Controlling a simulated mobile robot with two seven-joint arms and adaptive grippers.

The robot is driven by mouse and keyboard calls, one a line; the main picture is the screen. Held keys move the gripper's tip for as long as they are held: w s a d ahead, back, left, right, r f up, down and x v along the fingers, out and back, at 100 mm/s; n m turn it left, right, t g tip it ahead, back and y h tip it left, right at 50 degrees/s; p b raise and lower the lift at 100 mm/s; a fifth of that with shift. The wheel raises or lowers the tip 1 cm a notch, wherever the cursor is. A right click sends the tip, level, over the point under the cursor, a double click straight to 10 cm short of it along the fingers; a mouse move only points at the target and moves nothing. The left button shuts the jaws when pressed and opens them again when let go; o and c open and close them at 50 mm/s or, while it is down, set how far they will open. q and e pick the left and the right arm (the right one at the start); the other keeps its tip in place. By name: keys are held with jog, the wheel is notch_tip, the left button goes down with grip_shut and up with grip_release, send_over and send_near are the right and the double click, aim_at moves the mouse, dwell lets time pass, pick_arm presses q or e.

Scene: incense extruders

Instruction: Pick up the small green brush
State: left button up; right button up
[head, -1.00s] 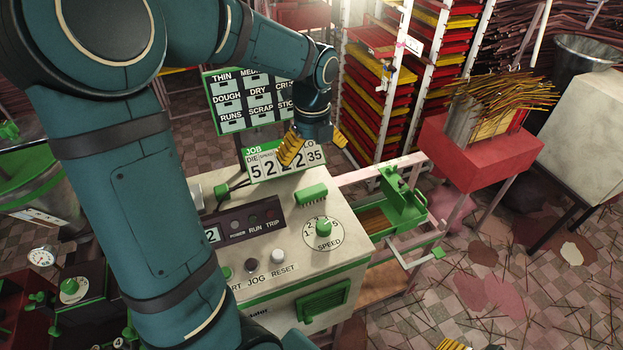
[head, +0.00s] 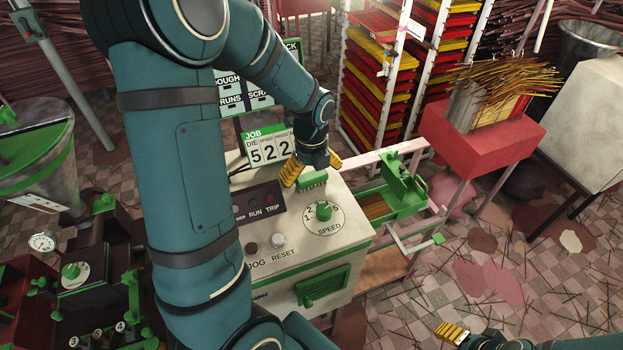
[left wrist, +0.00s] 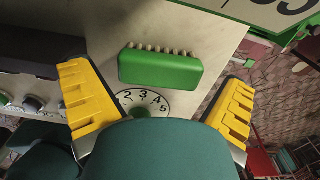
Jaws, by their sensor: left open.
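The small green brush (head: 313,179) lies on the top of the cream control cabinet, behind the speed dial. In the left wrist view the brush (left wrist: 160,68) shows as a green block with a row of pale bristles along its far edge. My left gripper (head: 314,172) is over the brush, with its yellow fingers apart. In the left wrist view the open fingers of the left gripper (left wrist: 160,100) stand to either side of the brush, and neither visibly touches it. My right gripper (head: 452,333) shows partly at the bottom edge, and its jaw state is unclear.
The speed dial (head: 324,215) with its green knob sits in front of the brush. The JOB number board (head: 268,147) stands close behind. A green fixture (head: 403,190) is on the frame to the right. A red stand (head: 482,140) bears incense sticks.

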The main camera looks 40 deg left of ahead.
aim_at(312, 175)
pick_arm(q)
notch_tip(312, 175, down, 2)
jog(key=shift+f, duration=0.1)
jog(key=c, duration=0.9)
notch_tip(312, 175, up, 10)
jog(key=shift+r, duration=0.1)
jog(key=shift+c, duration=0.2)
